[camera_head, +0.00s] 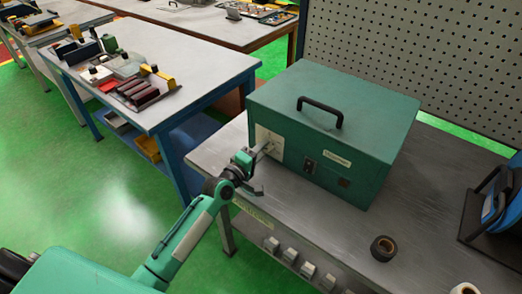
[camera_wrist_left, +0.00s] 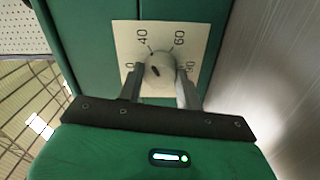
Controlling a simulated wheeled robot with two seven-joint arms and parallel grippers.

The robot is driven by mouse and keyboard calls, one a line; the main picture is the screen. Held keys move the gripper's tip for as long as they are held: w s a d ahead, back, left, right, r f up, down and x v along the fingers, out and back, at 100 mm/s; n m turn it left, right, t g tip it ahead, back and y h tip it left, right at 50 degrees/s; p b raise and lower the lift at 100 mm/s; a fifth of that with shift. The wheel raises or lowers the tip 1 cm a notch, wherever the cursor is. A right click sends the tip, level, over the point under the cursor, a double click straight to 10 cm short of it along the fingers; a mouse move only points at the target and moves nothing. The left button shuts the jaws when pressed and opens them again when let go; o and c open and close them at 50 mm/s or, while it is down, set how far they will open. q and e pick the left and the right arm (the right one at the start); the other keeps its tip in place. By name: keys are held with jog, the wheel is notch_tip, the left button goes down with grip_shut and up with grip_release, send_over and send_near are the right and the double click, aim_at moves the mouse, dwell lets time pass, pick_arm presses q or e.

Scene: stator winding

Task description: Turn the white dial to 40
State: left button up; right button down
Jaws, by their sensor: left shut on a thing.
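The white dial (camera_wrist_left: 160,68) sits on a cream scale plate (camera_wrist_left: 124,40) on the front of a green box (camera_head: 340,100). In the left wrist view the numbers 40 and 60 show above the dial, with partly covered numbers at its left and right. A short dark mark shows on the dial's face; I cannot tell exactly which number it points to. My left gripper (camera_wrist_left: 160,73) is shut on the dial, one finger on each side. In the head view the gripper (camera_head: 266,149) largely hides the dial against the plate. My right gripper is not in view.
The box has a black handle (camera_head: 320,110) on top and stands on a grey workbench (camera_head: 430,220). A black tape roll (camera_head: 383,248) lies at the front, with a blue reel (camera_head: 490,205) to the right. A pegboard (camera_head: 430,50) rises behind. Another table stands left.

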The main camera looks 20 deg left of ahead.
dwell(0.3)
pick_arm(q)
jog(key=o, duration=1)
jog(key=shift+s+a+f, duration=0.15)
jog(key=shift+s+a, duration=0.05)
jog(key=shift+s, duration=0.4)
jog(key=b+v, duration=0.2)
jog(key=v, duration=0.9)
jog(key=shift+s, duration=0.2)
jog(key=shift+s+a, duration=0.2)
jog(key=shift+s, duration=0.35)
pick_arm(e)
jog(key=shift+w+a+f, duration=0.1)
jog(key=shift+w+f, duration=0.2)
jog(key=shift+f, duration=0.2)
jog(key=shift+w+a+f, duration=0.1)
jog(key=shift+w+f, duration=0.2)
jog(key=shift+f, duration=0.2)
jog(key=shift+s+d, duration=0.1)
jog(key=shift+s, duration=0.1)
